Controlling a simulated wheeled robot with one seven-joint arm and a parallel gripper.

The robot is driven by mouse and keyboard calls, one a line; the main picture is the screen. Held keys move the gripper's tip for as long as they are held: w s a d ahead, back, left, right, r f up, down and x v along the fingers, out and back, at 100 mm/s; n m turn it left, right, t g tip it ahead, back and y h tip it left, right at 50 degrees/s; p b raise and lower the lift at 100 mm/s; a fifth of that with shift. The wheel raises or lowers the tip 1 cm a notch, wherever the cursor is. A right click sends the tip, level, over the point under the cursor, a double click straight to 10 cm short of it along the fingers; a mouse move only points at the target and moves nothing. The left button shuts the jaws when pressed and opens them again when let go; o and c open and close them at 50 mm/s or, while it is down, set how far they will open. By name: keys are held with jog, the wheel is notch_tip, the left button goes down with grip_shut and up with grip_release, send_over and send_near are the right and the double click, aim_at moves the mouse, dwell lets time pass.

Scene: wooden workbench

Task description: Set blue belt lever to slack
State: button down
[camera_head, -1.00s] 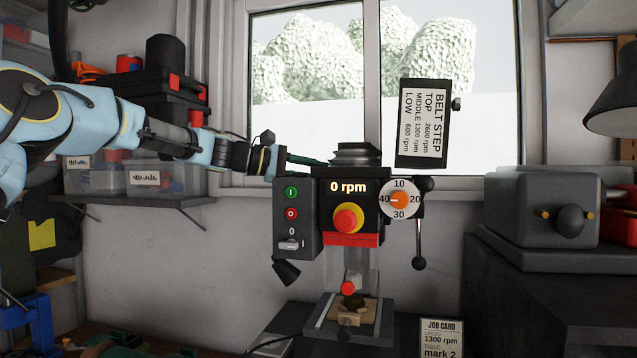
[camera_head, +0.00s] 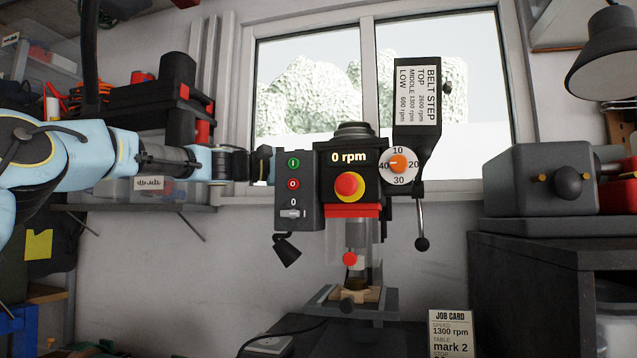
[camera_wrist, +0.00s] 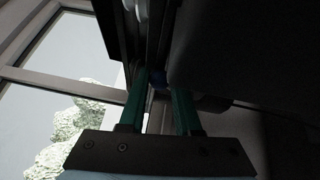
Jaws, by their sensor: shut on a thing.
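The drill press (camera_head: 350,215) stands in front of the window, its display reading 0 rpm. The blue belt lever (camera_wrist: 158,77) shows only as a small dark blue end between the tips of my green fingers in the wrist view. My gripper (camera_wrist: 160,82) is shut on it, with a finger on each side. In the head view my gripper's body (camera_head: 261,165) is at the left of the drill head, behind the switch box (camera_head: 297,190). Its fingers and the lever are hidden there, and I cannot tell the lever's setting.
The open belt cover with the BELT STEP label (camera_head: 418,105) stands up at the right of the drill head. A feed handle (camera_head: 421,243) hangs below it. A grey machine (camera_head: 545,185) stands on the right bench. Shelves with boxes (camera_head: 148,190) are behind my arm.

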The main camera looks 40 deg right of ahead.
jog(key=shift+r, duration=0.1)
dwell(0.3)
jog(key=c, duration=0.6)
grip_release()
jog(key=b+v, duration=0.3)
jog(key=v, duration=0.8)
jog(key=shift+s, duration=0.1)
